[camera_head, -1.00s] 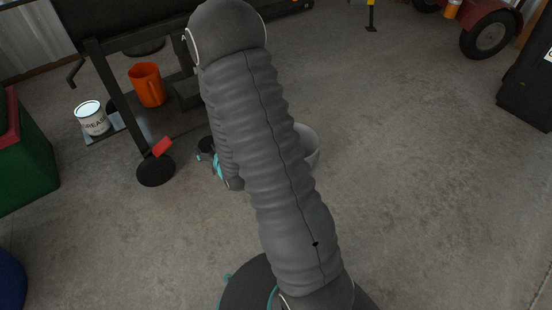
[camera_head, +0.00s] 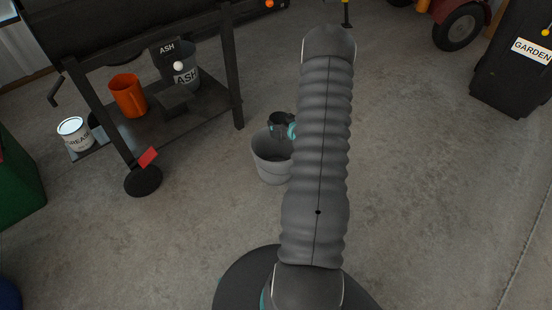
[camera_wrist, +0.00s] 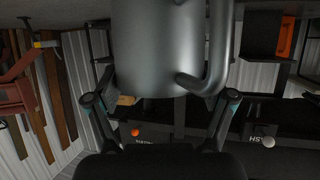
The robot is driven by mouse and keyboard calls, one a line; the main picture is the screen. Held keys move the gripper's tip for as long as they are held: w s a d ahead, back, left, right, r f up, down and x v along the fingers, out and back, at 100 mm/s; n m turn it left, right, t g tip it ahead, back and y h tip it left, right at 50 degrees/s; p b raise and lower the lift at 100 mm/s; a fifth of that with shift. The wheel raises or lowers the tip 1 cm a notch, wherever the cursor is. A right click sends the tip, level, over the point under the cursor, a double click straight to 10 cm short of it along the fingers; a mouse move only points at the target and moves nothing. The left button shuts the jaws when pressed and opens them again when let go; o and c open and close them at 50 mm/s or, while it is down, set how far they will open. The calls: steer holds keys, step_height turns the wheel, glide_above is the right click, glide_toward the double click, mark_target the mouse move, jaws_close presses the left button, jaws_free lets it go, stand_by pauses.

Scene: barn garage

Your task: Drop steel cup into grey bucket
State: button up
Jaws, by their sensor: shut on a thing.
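The steel cup (camera_wrist: 155,45) fills the upper middle of the wrist view, with its curved handle on the right. My gripper (camera_wrist: 160,88) is shut on it, one finger on each side. The grey bucket (camera_head: 270,172) stands on the concrete floor in the head view, just left of my arm, which covers its right side. Part of my gripper (camera_head: 280,126) shows over the bucket's rim from this angle; its height above the rim is unclear. The cup is hidden behind my arm in the head view.
A dark grill stand with a low shelf (camera_head: 205,108) is at left, holding an orange mug (camera_head: 128,95), an ash bucket (camera_head: 183,68) and a grease can (camera_head: 74,133). A garden bin (camera_head: 515,65) is at right. Floor between is clear.

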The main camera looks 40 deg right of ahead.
steer(key=shift+f+b, duration=1.2)
steer(key=shift+f, duration=1.8)
steer(key=o, duration=1.1)
steer(key=v, duration=1.2)
